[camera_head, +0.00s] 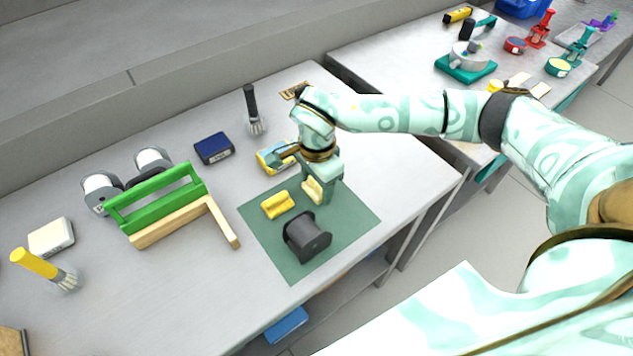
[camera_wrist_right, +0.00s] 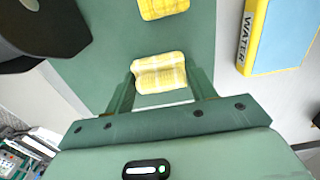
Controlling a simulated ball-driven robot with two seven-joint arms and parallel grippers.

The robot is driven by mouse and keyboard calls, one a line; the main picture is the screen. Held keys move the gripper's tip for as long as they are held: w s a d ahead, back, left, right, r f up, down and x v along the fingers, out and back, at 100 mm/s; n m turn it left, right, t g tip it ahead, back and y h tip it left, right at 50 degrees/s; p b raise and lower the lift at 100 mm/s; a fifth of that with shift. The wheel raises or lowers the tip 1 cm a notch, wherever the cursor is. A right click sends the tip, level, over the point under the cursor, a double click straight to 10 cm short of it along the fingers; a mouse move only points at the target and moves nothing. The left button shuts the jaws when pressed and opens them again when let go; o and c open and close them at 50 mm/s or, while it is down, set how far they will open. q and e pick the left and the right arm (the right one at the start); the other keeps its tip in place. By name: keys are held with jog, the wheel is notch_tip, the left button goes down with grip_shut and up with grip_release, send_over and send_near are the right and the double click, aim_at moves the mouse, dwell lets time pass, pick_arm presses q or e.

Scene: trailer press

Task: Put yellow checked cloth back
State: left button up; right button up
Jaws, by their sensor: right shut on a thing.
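A yellow checked cloth (camera_head: 312,191), folded into a small block, is between the fingers of my right gripper (camera_head: 322,188), over the green mat (camera_head: 348,218). In the right wrist view the cloth (camera_wrist_right: 160,73) shows pale yellow and white checks between the two fingers, and the gripper is shut on it. I cannot tell whether it touches the mat. A second yellow folded cloth (camera_head: 278,204) lies on the mat just left of it; it also shows checks in the right wrist view (camera_wrist_right: 163,7). My left gripper is not in view.
A dark spool (camera_head: 306,238) stands on the mat's front part. A yellow-and-blue box marked WATER (camera_wrist_right: 282,38) lies close behind my gripper. A green rack (camera_head: 155,205) with a wooden bar, a navy box (camera_head: 214,148) and a brush (camera_head: 252,110) are left. Bare table lies right of the mat.

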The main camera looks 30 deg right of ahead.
jog(key=shift+f, duration=0.1)
jog(key=o, duration=1)
jog(key=shift+c, duration=0.2)
notch_tip(320, 180, up, 12)
jog(key=p, duration=0.2)
jog(key=shift+r+p, duration=0.2)
jog(key=shift+p, duration=0.15)
